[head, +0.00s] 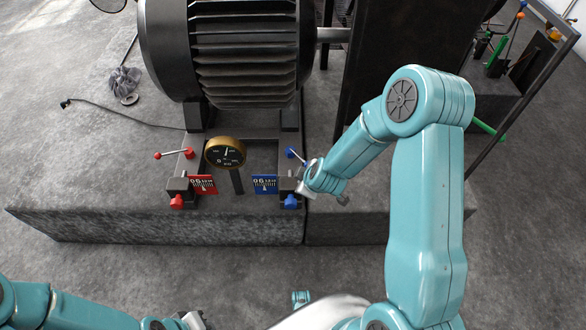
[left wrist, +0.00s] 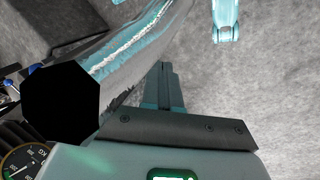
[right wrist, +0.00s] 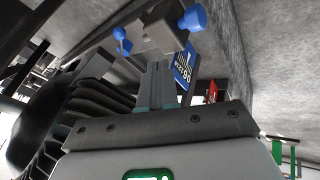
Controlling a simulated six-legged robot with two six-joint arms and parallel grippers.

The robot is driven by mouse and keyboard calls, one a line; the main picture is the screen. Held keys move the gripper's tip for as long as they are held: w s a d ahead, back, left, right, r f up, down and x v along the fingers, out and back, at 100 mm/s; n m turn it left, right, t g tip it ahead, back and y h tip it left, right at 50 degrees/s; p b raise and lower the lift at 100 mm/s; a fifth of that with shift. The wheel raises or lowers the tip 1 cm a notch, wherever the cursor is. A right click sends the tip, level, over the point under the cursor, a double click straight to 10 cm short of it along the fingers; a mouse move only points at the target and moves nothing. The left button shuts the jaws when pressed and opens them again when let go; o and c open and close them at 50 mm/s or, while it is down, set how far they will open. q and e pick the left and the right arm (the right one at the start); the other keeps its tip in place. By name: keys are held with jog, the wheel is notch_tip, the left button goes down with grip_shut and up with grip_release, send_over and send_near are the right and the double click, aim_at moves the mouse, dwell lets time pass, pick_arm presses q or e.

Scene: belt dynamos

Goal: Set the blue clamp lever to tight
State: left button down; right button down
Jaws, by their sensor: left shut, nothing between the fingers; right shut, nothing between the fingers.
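The blue clamp lever (head: 297,158) stands on the right side of the motor's base in the head view. Its thin rod slants down and right from a blue hub, and its far end is hidden by my right gripper. In the right wrist view blue lever parts (right wrist: 120,35) show left of a grey block (right wrist: 152,36). My right gripper (head: 304,187) is shut and empty beside the blue clamp; its fingers (right wrist: 156,68) point at the block, but contact cannot be told. My left gripper (head: 192,321) is shut and empty at the bottom edge, far from the lever.
A blue knob (head: 290,202) and blue scale plate (head: 265,184) sit near the lever. A red lever (head: 173,155), red knob (head: 177,202) and red plate (head: 203,185) are to the left. A round gauge (head: 225,153) stands between them, below the motor (head: 245,50).

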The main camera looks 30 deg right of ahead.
pick_arm(q)
jog(key=shift+s+a+f+n, duration=0.15)
jog(key=shift+a+n, duration=0.1)
jog(key=shift+a, duration=0.25)
jog(key=shift+a+f+n, duration=0.15)
jog(key=shift+a+n, duration=0.1)
jog(key=shift+a, duration=0.25)
pick_arm(e)
jog(key=shift+d+r+m, duration=0.15)
jog(key=shift+d+r, duration=0.05)
jog(key=shift+d, duration=0.4)
jog(key=shift+d+r+m, duration=0.15)
jog(key=shift+d, duration=0.4)
pick_arm(q)
jog(key=shift+d, duration=0.1)
pick_arm(e)
jog(key=shift+f, duration=0.1)
